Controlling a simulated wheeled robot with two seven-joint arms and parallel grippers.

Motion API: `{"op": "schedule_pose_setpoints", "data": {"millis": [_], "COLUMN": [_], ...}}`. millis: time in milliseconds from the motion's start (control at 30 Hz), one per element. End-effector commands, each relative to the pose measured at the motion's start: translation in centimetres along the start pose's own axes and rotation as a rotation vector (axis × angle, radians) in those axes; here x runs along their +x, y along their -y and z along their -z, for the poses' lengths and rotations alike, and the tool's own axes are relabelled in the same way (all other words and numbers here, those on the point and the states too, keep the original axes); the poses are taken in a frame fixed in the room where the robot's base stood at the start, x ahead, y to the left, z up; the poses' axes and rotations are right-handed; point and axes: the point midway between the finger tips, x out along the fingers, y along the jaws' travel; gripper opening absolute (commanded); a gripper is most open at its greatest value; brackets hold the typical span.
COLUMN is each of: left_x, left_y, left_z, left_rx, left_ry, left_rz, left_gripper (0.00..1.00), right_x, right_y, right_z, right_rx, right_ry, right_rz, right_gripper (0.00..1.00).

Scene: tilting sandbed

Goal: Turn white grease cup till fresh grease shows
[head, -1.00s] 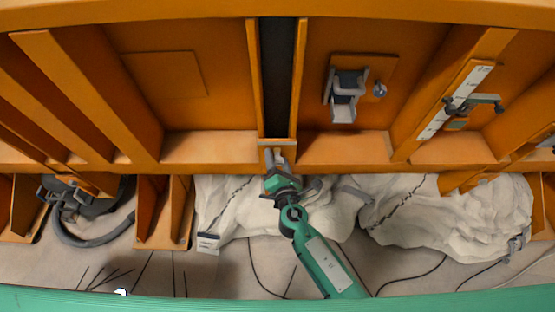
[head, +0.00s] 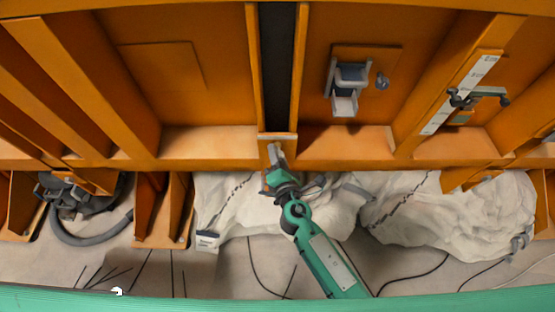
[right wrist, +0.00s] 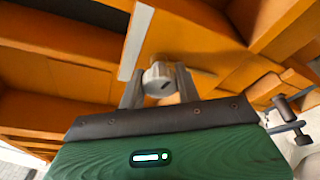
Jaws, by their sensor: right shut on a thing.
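The grease cup (right wrist: 157,76) shows in the right wrist view as a pale, whitish round body with a small dark mark on its face. It sits between the two grey fingers of my right gripper (right wrist: 158,88), which is shut on it. In the head view, my right gripper (head: 276,156) reaches up to the orange frame just below the dark vertical channel. There the fingers and wrist hide most of the cup. I cannot make out any grease at the cup. My left gripper is not in view.
Orange ribs and ledges (head: 350,146) surround the gripper closely. A grey bracket (head: 346,88) and a clamp on a white scale (head: 476,96) stand to the right. Whitish rock-like heaps (head: 450,215) and a dark hose (head: 90,235) lie below.

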Motion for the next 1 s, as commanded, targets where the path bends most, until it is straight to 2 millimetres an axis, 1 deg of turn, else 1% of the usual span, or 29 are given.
{"op": "schedule_pose_setpoints", "data": {"millis": [33, 400, 600, 700, 733, 800, 1000], "left_x": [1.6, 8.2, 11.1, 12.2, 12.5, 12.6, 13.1], "left_y": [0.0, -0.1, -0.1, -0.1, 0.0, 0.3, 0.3], "left_z": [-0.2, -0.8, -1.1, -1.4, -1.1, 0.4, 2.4], "left_rx": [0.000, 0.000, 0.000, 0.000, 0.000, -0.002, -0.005], "left_ry": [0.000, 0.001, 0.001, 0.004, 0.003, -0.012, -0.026], "left_rz": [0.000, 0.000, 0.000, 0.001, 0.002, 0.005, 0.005], "left_gripper": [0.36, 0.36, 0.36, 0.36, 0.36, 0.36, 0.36], "right_x": [0.0, 0.0, 0.0, 0.0, 0.0, 0.0, 0.0], "right_y": [0.7, 0.8, 0.7, 0.7, 0.7, 0.6, 0.4], "right_z": [0.4, 0.5, 0.4, 0.4, 0.3, 0.3, 0.2], "right_rx": [0.034, 0.361, 0.529, 0.599, 0.619, 0.661, 0.746], "right_ry": [0.002, 0.003, 0.002, 0.002, 0.002, 0.002, 0.001], "right_rz": [-0.010, -0.101, -0.146, -0.165, -0.170, -0.181, -0.203], "right_gripper": [0.11, 0.11, 0.11, 0.11, 0.11, 0.11, 0.11]}}
